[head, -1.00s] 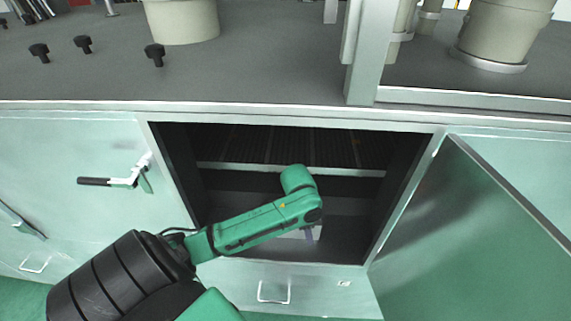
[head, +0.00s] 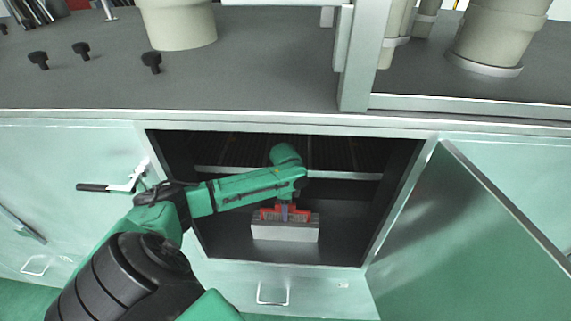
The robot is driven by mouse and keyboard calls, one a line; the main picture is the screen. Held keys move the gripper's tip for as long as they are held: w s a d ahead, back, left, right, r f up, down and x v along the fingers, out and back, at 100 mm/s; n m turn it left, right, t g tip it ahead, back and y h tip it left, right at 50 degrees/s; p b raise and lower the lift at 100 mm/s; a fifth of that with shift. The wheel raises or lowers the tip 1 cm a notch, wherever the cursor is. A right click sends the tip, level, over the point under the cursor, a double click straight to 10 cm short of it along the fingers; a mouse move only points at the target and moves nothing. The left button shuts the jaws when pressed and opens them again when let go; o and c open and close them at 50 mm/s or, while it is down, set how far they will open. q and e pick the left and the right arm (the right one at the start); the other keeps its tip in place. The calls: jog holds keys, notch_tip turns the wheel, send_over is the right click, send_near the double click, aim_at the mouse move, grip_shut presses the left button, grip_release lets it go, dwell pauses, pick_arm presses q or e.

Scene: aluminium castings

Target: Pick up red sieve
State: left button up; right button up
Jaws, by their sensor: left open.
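The red sieve (head: 270,214) shows as a small red part at the top of a light grey block (head: 285,233) inside the open cabinet. My left arm reaches in from the left, and its wrist hangs over the sieve. My left gripper (head: 284,212) is at the sieve, seen from above and small, with its fingers partly hidden by the wrist. It is open. Whether the fingers touch the sieve cannot be told. My right gripper is out of view.
The cabinet holds a shelf (head: 240,171) above the block. Its door (head: 470,240) stands open to the right. The grey worktop (head: 260,65) above bears beige pots and black knobs. A closed door with a lever handle (head: 118,187) is at the left.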

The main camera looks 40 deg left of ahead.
pick_arm(q)
jog(key=shift+f, duration=0.25)
grip_shut()
jog(key=shift+r, duration=0.1)
dwell(1.1)
